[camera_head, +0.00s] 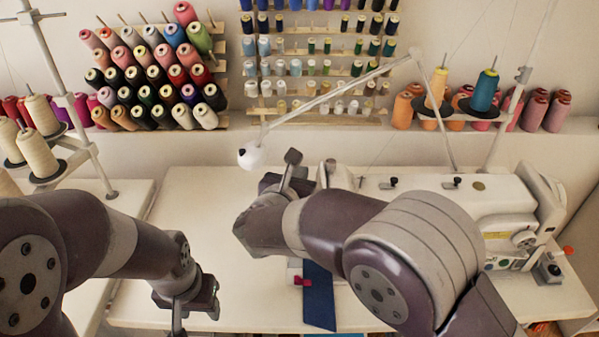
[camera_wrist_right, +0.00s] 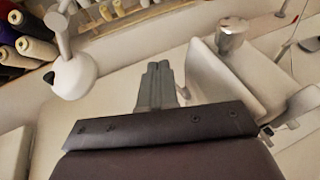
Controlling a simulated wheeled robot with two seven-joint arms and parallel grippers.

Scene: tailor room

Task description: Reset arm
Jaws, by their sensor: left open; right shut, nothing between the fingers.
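My right gripper (camera_head: 291,160) is raised over the back middle of the white table, in front of the sewing machine's left end in the head view. In the right wrist view its two grey fingers (camera_wrist_right: 160,75) are together with nothing between them. My left gripper (camera_head: 180,316) hangs low over the table's front left edge, pointing down. It is open, though its fingertips are partly cut off by the lower frame edge.
A white sewing machine (camera_head: 450,195) stands on the table (camera_head: 205,210), partly behind my right arm. Dark blue cloth (camera_head: 319,300) with a small red piece (camera_head: 302,281) lies under that arm. A white lamp (camera_head: 252,156) hangs left of my right gripper. Thread racks line the wall.

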